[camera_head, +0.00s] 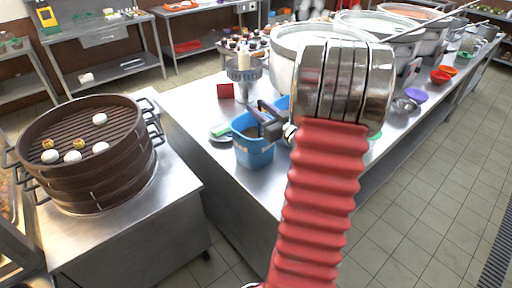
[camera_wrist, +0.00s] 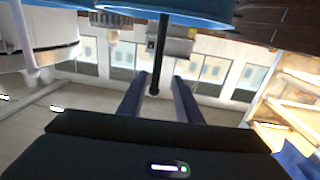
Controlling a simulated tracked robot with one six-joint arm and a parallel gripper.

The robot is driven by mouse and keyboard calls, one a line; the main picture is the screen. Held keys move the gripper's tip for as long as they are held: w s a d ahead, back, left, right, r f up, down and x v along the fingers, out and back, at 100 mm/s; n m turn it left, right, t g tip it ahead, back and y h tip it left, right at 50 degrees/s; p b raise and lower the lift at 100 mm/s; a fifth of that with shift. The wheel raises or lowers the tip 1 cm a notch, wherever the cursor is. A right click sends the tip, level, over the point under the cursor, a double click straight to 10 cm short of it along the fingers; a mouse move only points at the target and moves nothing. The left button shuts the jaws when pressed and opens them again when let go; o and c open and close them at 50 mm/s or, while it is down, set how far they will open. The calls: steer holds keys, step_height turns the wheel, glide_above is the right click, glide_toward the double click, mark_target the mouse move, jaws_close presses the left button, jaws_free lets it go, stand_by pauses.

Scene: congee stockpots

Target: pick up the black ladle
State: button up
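A thin black rod, which looks like the handle of the black ladle (camera_wrist: 161,50), runs from the blue bucket's rim at the top of the wrist view down between my gripper's fingers (camera_wrist: 158,84). The fingers are spread, with a visible gap on each side of the rod. In the head view my gripper (camera_head: 268,116) is at the rim of the blue bucket (camera_head: 254,154) on the steel counter, partly behind my arm. I cannot make out the ladle there for certain, and its bowl is hidden.
Large stockpots (camera_head: 287,40) stand in a row along the counter (camera_head: 200,118). A steamer (camera_head: 82,172) with buns stands at left. Tiled floor is free at right.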

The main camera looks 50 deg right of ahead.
steer(key=x, duration=0.5)
steer(key=shift+d+f, duration=0.2)
steer(key=shift+d, duration=0.15)
stand_by(0.3)
jaws_close()
stand_by(0.5)
